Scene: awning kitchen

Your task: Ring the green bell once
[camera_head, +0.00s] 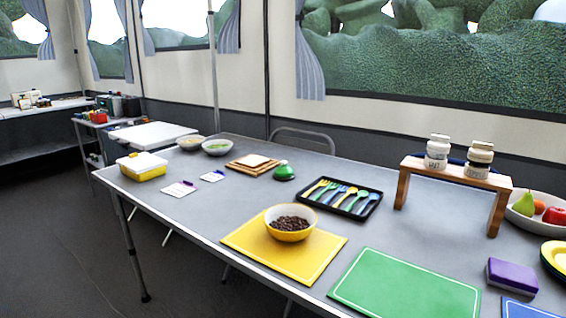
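The green bell (284,172) is a small green dome standing on the grey table (225,200). It sits between a wooden board with bread and a black tray of cutlery. Its top knob shows and nothing covers it. My gripper and arm are not in this view.
The black tray (352,213) of coloured cutlery lies right of the bell, and the wooden board (240,166) left of it. A yellow bowl (277,233) stands on a yellow mat in front. A wooden rack (403,188) with two jars stands right. A chair (303,133) is behind.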

